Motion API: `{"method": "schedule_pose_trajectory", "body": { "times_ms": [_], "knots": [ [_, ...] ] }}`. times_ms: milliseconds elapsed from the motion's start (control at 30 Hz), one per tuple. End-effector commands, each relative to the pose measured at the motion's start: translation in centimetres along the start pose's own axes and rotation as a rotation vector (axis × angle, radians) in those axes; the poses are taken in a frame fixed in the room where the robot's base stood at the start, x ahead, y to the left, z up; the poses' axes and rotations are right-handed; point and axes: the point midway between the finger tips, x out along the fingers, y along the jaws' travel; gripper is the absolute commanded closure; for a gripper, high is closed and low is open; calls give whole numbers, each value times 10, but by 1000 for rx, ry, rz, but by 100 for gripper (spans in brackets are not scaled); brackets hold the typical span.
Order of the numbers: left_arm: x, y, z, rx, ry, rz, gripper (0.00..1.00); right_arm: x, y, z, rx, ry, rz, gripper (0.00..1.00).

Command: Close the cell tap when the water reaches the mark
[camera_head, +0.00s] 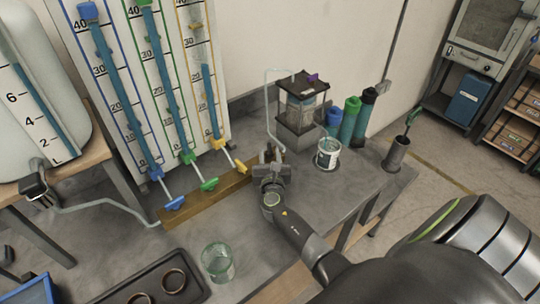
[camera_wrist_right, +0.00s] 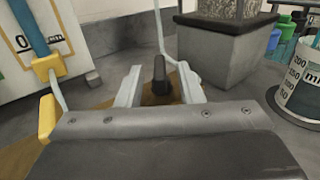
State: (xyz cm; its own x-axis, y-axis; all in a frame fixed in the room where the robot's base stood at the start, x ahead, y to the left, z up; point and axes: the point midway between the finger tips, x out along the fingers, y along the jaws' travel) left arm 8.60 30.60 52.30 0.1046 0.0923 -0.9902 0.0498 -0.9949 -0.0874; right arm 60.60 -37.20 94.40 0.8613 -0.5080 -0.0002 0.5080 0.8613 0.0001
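The clear cell (camera_head: 301,103) stands on a grey block at the back of the bench, with a dark lid and a small purple piece (camera_head: 313,77) on top. Its water level and mark are too small to tell. A black upright lever (camera_wrist_right: 160,77), apparently the cell tap's, stands at the end of the brass-coloured bar (camera_head: 205,198). My right gripper (camera_head: 270,160) is at that end of the bar. In the right wrist view its two pale fingers (camera_wrist_right: 160,88) stand on either side of the lever, with gaps showing. My left gripper is not in view.
Blue (camera_head: 175,203), green (camera_head: 210,184) and yellow (camera_head: 240,167) levers line the bar left of my gripper. A glass (camera_head: 217,262) and a dark tray (camera_head: 150,277) are nearer. A thin tube rises behind my gripper.

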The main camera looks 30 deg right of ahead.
Motion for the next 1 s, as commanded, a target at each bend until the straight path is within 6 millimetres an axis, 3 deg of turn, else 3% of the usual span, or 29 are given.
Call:
{"method": "schedule_pose_trajectory", "body": {
  "times_ms": [267,500,800,1000],
  "knots": [
    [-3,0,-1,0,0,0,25,-13,0,0,1,2,1,66],
    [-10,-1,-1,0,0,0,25,-64,-1,0,3,4,-2,66],
    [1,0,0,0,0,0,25,-133,0,-4,4,4,-1,66],
    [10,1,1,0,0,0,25,-162,0,-3,3,2,-1,66]
  ]
}}
